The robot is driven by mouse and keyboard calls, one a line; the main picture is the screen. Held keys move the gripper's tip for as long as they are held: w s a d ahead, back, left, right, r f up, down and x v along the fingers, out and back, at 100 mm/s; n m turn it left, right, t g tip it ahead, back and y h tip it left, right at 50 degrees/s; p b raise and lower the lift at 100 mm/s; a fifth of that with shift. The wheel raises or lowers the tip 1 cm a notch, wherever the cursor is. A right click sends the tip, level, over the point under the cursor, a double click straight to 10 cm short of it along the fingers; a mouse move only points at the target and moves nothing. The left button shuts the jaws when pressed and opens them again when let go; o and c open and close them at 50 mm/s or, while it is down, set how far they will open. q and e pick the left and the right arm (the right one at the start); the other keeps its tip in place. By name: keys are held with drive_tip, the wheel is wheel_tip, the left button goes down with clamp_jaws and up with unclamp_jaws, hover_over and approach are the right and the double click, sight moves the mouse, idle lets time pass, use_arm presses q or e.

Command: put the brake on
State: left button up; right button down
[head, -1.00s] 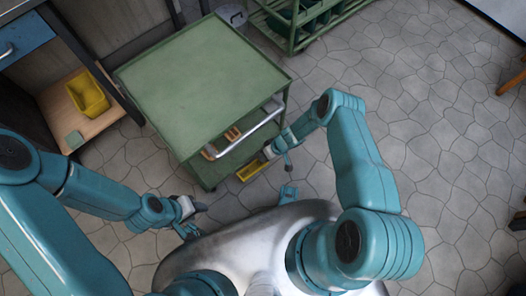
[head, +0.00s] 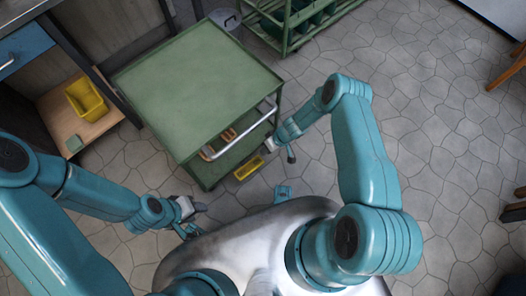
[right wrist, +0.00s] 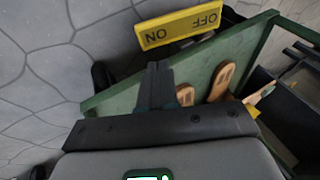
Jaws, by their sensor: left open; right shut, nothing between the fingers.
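The green cart (head: 190,75) stands in front of me with a metal push handle (head: 258,127) at its near right side. A yellow brake pedal (head: 249,167) is low at the cart's near end. In the right wrist view the pedal (right wrist: 180,27) bears the words ON at the left and OFF at the right. My right gripper (head: 270,146) is shut and empty, just right of the pedal and above it in the head view, with no visible contact. Its shut fingers (right wrist: 156,84) point toward the pedal. My left gripper (head: 196,208) is open and empty, near my body, away from the cart.
A yellow bin (head: 85,98) stands on a wooden shelf at the left. A green rack (head: 290,40) and a grey lidded bin (head: 226,18) are behind the cart. The stone floor (head: 430,130) at the right is open.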

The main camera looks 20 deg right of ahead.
drive_tip(key=w+p+v, duration=0.1)
drive_tip(key=p+v, duration=0.1)
drive_tip(key=v, duration=0.4)
drive_tip(key=shift+s+r, duration=0.45)
drive_tip(key=shift+s, duration=0.05)
drive_tip(key=s+a+r+m+g+h, duration=0.1)
drive_tip(key=s+a+r+m, duration=0.25)
drive_tip(key=s+r, duration=0.45)
drive_tip(key=s+a+r+m, duration=0.2)
drive_tip(key=s+a+r, duration=0.3)
drive_tip(key=s+r, duration=0.4)
wheel_tip(320, 180, up, 21)
drive_tip(key=p, duration=2.2)
drive_tip(key=shift+w, duration=0.4)
drive_tip(key=shift+f+n, duration=0.15)
drive_tip(key=shift+n, duration=0.1)
drive_tip(key=shift+d, duration=0.1)
